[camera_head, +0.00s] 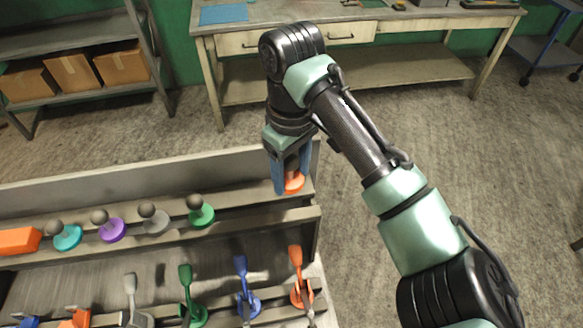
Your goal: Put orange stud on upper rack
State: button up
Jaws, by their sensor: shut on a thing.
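My gripper (281,172) points down at the right end of the upper rack (251,195). Its fingers are shut on the orange stud (294,183), whose orange disc base shows low between and beside the blue-grey fingers. The stud's upper part is mostly hidden by the gripper. The disc appears at the level of the upper rack, right of the green stud (201,213); I cannot tell whether it touches the rack.
Grey (154,219), purple (110,226) and teal (67,236) studs and an orange block (19,240) line the upper rack. Below stand several clamp-like things, including an orange one (297,275). A back board (120,186) rises behind. A workbench (390,24) stands beyond.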

notch_tip(320, 180, down, 3)
jog(key=shift+w+r+b, duration=0.1)
jog(key=shift+b, duration=0.8)
jog(key=shift+r, duration=0.3)
jog(key=shift+p, duration=0.3)
jog(key=shift+p, duration=0.6)
jog(key=shift+d+f, duration=0.1)
jog(key=shift+f, duration=0.2)
jog(key=shift+f+b, duration=1.1)
jog(key=shift+f, duration=0.95)
jog(key=o, duration=1.1)
jog(key=shift+r, duration=0.15)
